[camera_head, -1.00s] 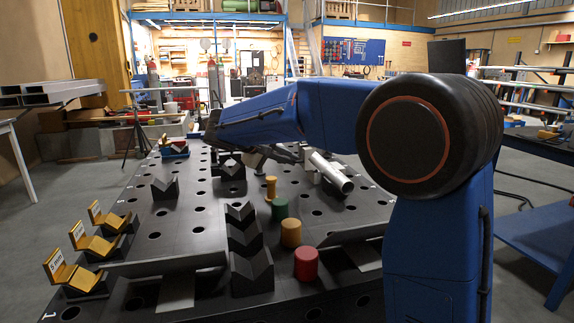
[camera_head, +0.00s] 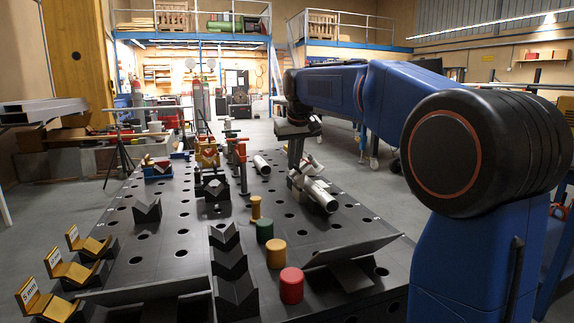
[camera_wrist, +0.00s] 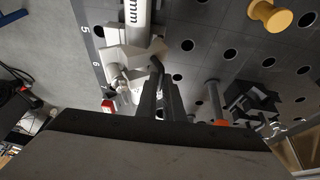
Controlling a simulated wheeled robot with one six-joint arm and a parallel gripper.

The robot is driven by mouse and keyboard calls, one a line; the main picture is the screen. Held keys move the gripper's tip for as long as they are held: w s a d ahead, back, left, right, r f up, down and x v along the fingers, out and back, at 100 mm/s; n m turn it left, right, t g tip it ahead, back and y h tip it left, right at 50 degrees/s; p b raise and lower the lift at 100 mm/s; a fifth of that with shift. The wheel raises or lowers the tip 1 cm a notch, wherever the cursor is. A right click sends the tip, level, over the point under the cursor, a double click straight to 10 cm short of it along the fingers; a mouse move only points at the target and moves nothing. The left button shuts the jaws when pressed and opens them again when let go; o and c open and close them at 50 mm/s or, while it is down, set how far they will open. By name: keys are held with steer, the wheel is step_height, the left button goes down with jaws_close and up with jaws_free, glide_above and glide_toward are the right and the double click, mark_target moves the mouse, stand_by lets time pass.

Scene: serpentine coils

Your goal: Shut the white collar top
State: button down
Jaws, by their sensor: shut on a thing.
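The white collar (camera_head: 306,172) sits around the grey pipe (camera_head: 320,195) at the right side of the dark table. In the wrist view, the white collar (camera_wrist: 125,55) has angular white parts near the marked pipe (camera_wrist: 136,12). My gripper (camera_head: 297,165) points down at the collar from above. In the wrist view, the dark fingers of my gripper (camera_wrist: 159,80) are close together at the collar's right edge, shut on part of its top. The fingers hide the gripped part, and I cannot tell how far the top is closed.
An orange-topped upright clamp (camera_head: 241,165) stands left of my gripper. Dark V-blocks (camera_head: 230,270) line the table's middle.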

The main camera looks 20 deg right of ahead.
mark_target(312, 160)
steer(key=d+y, duration=0.2)
steer(key=shift+d+m+y, duration=0.3)
steer(key=shift+d+y, duration=0.05)
steer(key=shift+y, duration=0.05)
steer(key=d+y, duration=0.1)
steer(key=d+f+y, duration=0.1)
steer(key=y, duration=0.1)
steer(key=shift+d+m, duration=0.2)
steer(key=shift+m, duration=0.2)
steer(key=shift+d+f, duration=0.2)
steer(key=shift+d, duration=0.15)
steer(key=shift+f, duration=0.1)
steer(key=c, duration=1.9)
jaws_free()
steer(key=shift+d, duration=0.15)
